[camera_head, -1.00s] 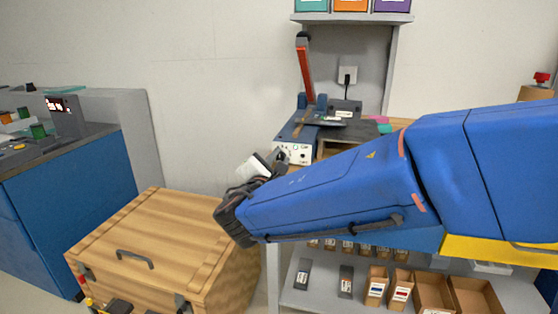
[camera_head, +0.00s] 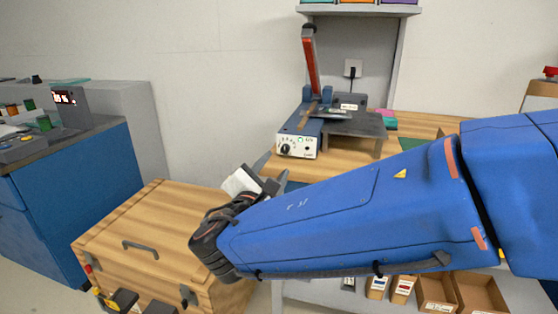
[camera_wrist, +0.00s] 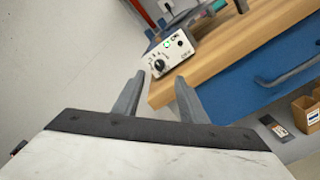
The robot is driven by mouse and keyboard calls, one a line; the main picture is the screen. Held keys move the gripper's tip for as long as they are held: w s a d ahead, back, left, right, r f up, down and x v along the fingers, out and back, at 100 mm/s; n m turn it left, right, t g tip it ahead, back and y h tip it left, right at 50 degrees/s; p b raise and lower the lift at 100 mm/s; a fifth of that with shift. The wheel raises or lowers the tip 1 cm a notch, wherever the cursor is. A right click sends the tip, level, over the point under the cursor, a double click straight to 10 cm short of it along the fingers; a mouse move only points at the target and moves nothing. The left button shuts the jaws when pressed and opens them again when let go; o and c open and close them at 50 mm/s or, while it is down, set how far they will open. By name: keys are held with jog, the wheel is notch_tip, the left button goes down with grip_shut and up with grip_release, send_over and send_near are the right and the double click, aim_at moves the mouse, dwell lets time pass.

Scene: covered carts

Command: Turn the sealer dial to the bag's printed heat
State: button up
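The sealer (camera_head: 309,125) stands on the wooden bench with its red-handled arm raised. Its white front panel carries a black dial (camera_head: 285,149) at the left and a green light to the right of it. In the wrist view the dial (camera_wrist: 159,66) shows beyond the fingertips, with the pointer too small to read. My gripper (camera_wrist: 158,88) is open and empty, its two grey fingers apart and short of the panel. In the head view my gripper (camera_head: 271,166) is just below and left of the panel. A dark flat bag-like piece (camera_head: 333,112) lies at the sealer; no printed heat is readable.
A wooden chest (camera_head: 150,240) stands on the floor at left, near a blue cabinet (camera_head: 75,190). A small dark stand (camera_head: 360,124) is right of the sealer. Open cardboard boxes (camera_head: 435,290) sit on the lower shelf. The wall side left of the sealer is clear.

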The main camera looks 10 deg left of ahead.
jog(key=s, duration=0.8)
jog(key=shift+a, duration=0.1)
jog(key=w+d+f+m+g+h, duration=0.2)
jog(key=d+m+g, duration=0.1)
jog(key=d, duration=0.7)
jog(key=w+d+f+m+g+h, duration=0.2)
jog(key=d+f+m, duration=0.1)
jog(key=d, duration=0.6)
jog(key=w+d+f+m+g+h, duration=0.2)
jog(key=d+m+g, duration=0.15)
jog(key=d, duration=0.65)
jog(key=s+d+f+m+g, duration=0.2)
jog(key=s+d+m, duration=0.1)
jog(key=d, duration=0.3)
jog(key=s+d+f+m+g, duration=0.2)
jog(key=s+d+f+m, duration=0.1)
jog(key=d, duration=0.3)
jog(key=s+d+f+m+y, duration=0.1)
jog(key=s+d+m+y, duration=0.1)
jog(key=s+m, duration=0.3)
jog(key=s+d+f+m+y, duration=0.2)
jog(key=s+m+y, duration=0.2)
jog(key=s+m, duration=0.1)
jog(key=shift+s+f+m+g+y, duration=0.3)
jog(key=shift+m+g, duration=0.05)
jog(key=shift+m, duration=0.2)
